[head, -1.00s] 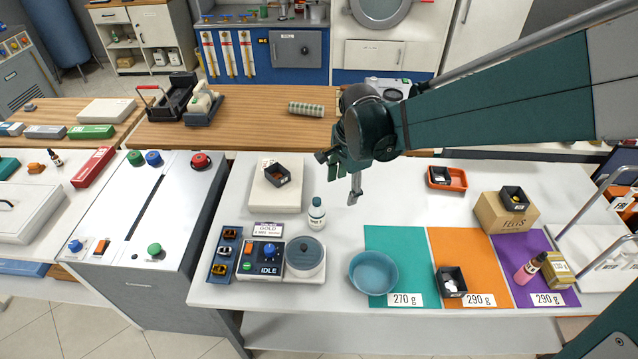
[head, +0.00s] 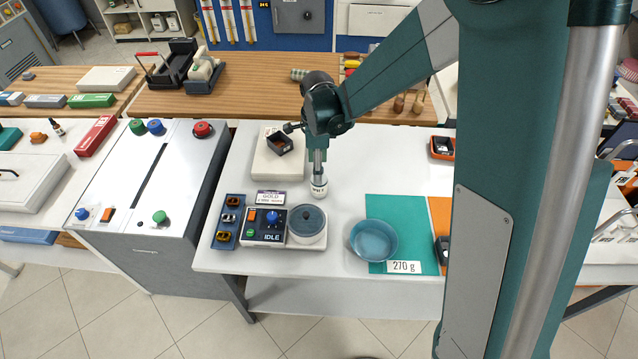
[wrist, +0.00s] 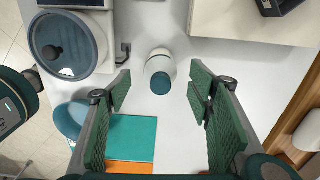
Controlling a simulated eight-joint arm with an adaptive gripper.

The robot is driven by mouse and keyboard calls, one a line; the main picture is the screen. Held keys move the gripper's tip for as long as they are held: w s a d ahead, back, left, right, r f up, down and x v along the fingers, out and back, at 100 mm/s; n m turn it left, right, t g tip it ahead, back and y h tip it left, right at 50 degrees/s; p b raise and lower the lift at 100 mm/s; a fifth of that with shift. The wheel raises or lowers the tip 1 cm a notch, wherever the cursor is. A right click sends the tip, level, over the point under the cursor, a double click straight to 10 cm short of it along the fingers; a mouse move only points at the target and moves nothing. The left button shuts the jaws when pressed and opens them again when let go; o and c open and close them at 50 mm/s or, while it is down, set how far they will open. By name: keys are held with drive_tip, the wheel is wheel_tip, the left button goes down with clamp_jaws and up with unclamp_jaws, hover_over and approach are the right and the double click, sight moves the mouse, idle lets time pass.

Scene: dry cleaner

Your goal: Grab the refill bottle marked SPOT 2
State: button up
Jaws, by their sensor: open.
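The refill bottle (head: 319,190) is small and white and stands upright on the white table, left of the blue bowl. Its label is too small to read surely. My gripper (head: 318,168) is right above it, pointing down, and hides its top in the head view. In the wrist view the bottle (wrist: 160,66) shows its dark teal cap, lying in the gap between my two open green-padded fingers (wrist: 158,80). Neither finger visibly touches it. I cannot tell how far down the fingers reach along it.
A lidded round pot (head: 307,222) and a control box (head: 265,226) stand close at the front left. A pale block (head: 277,168) with a black tray (head: 279,144) is behind left. The blue bowl (head: 373,241) is at front right. My arm hides the table's right part.

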idle(0.3)
drive_tip(key=shift+f, duration=1.3)
drive_tip(key=shift+f, duration=0.15)
drive_tip(key=shift+d+f+b, duration=0.15)
drive_tip(key=shift+f+b, duration=0.25)
drive_tip(key=shift+f, duration=2.05)
drive_tip(key=c, duration=1.1)
drive_tip(key=shift+r, duration=0.15)
drive_tip(key=shift+r+p, duration=0.5)
drive_tip(key=shift+r, duration=4.35)
